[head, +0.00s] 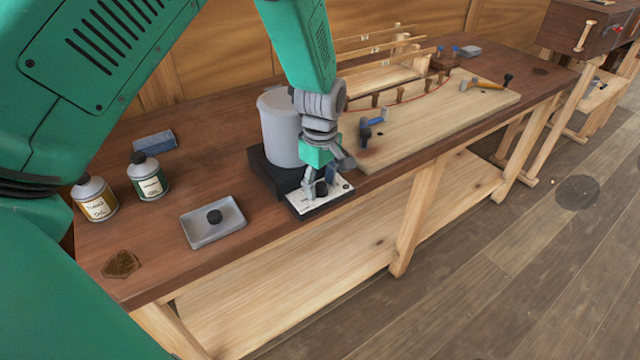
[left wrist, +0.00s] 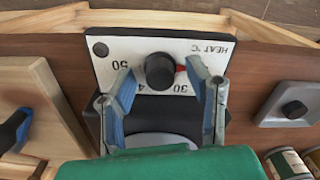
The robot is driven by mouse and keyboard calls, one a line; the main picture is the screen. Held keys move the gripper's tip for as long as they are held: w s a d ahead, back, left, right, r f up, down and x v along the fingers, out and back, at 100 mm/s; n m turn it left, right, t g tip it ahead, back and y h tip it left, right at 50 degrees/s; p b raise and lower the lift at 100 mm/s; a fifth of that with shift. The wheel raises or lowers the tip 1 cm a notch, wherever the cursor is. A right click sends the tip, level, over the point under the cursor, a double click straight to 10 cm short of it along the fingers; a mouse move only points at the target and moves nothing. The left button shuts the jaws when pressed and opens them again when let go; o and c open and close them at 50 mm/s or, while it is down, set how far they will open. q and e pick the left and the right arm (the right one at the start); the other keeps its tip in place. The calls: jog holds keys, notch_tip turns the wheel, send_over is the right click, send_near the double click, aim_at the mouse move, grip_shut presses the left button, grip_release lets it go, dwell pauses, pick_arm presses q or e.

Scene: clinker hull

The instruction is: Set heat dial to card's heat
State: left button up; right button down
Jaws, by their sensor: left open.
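The heat dial is a black round knob (left wrist: 160,71) on a white panel (left wrist: 107,49) marked HEAT °C, with 50 and 30 readable. A red mark shows at the knob's right side in the left wrist view. In the head view the knob (head: 321,188) sits on the front of a dark base with a grey cylinder (head: 279,128). My left gripper (head: 318,184) is over the panel, open, its blue-padded fingers (left wrist: 158,80) on either side of the knob with visible gaps. I cannot make out a heat card. My right gripper is out of view.
A grey tray (head: 200,233) with a small black piece lies left of the heater. Two bottles (head: 148,175) and a blue block (head: 155,141) stand farther left. A pale board (head: 440,115) with tools fills the bench to the right. The bench's front edge is close to the panel.

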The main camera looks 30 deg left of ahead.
pick_arm(q)
jog(key=shift+d, duration=0.4)
jog(key=shift+a+f, duration=0.1)
jog(key=shift+a, duration=0.25)
jog(key=c, duration=0.9)
jog(key=shift+a, duration=0.15)
grip_shut()
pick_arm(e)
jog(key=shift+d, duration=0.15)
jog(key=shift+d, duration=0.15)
